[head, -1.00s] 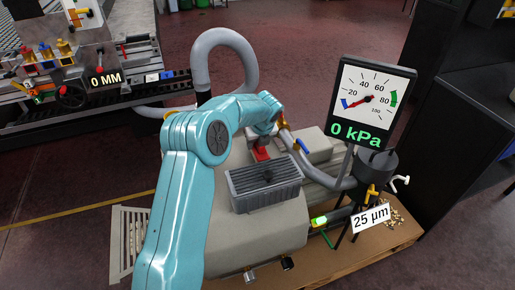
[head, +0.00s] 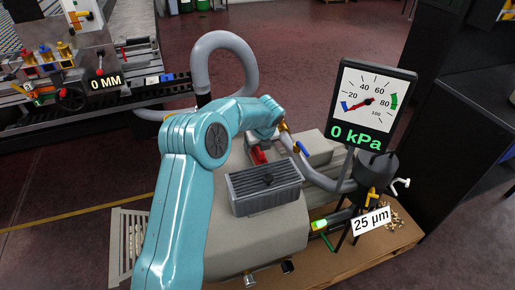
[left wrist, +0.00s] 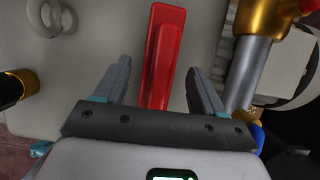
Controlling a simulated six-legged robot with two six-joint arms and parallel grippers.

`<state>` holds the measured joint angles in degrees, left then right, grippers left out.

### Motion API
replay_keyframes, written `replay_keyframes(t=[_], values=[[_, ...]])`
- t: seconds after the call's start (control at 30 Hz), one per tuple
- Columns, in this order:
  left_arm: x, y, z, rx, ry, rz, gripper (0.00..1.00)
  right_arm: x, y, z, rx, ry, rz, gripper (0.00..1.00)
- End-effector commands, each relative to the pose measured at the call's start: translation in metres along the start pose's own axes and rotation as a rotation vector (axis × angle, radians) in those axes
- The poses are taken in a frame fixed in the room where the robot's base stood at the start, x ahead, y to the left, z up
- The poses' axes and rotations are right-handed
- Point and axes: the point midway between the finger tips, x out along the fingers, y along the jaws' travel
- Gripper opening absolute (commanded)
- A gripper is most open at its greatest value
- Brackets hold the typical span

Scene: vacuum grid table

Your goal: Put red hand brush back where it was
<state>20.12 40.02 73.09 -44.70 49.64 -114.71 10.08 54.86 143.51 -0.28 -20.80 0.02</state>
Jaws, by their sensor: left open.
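The red hand brush (head: 258,155) lies on the beige top of the pump housing (head: 225,240), behind the grey finned box, partly hidden by my left arm in the head view. In the left wrist view the brush (left wrist: 162,50) is a long red bar running away from me. My left gripper (left wrist: 158,66) is open, with one finger on each side of the brush. Gaps show between the fingers and the brush, so it is not gripped. In the head view the gripper's fingers are hard to make out. My right gripper is not in view.
A grey finned box (head: 265,188) stands in front of the brush. A grey hose (head: 325,178) and a gauge (head: 370,105) reading 0 kPa are to the right. A brass fitting (left wrist: 265,15) and metal pipe are close to the right finger.

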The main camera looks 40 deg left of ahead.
Motion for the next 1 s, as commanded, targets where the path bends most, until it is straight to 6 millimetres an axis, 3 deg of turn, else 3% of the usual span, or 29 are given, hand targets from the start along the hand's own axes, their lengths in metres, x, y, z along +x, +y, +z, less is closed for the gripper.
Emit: replay_keyframes(t=[0.03, 0.2, 0.4, 0.57, 1.0], values=[[-0.016, -0.001, 0.001, 0.001, -0.002, -0.004, 0.70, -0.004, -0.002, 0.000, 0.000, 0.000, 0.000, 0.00], [-0.056, -0.001, 0.001, 0.001, -0.002, -0.004, 0.70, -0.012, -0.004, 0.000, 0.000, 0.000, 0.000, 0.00], [-0.088, -0.001, 0.001, 0.001, -0.001, -0.002, 0.70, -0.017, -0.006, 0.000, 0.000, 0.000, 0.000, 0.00], [-0.097, 0.000, 0.000, 0.001, 0.000, 0.000, 0.70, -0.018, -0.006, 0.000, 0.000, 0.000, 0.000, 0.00], [-0.097, 0.000, 0.000, 0.001, 0.000, 0.000, 0.70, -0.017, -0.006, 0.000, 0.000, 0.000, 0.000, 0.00]])
